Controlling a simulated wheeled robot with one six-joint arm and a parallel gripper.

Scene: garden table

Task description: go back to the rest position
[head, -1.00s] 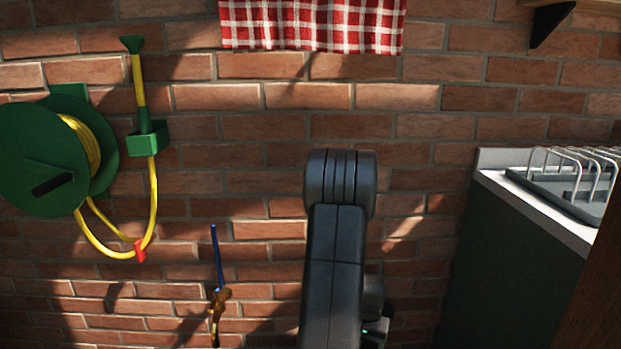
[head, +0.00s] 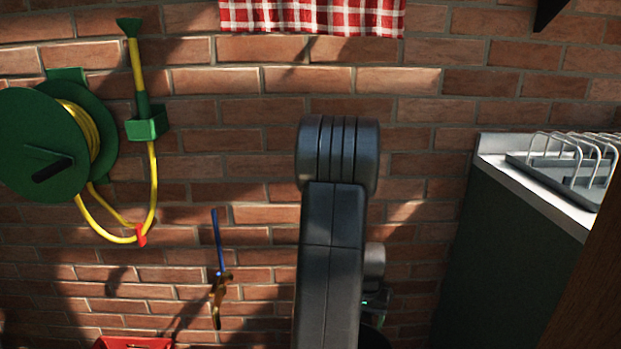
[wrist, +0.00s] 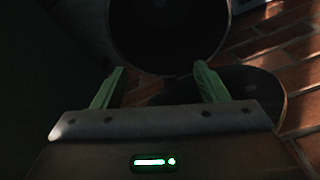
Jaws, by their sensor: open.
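My gripper (wrist: 160,85) shows in the wrist view with its two green-lit fingers spread apart and nothing between them. A dark round shape, which I take to be part of my own body, stands just beyond the fingertips. In the head view my dark arm rises in the middle before the brick wall. The gripper's fingers cannot be made out there.
A green hose reel (head: 45,150) with a yellow hose (head: 153,190) hangs on the wall at left. A blue-and-brown tap-like thing (head: 218,270) is lower. A red object (head: 133,343) shows at the bottom edge. A counter with a dish rack (head: 565,165) stands at right. A checked cloth (head: 310,15) hangs above.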

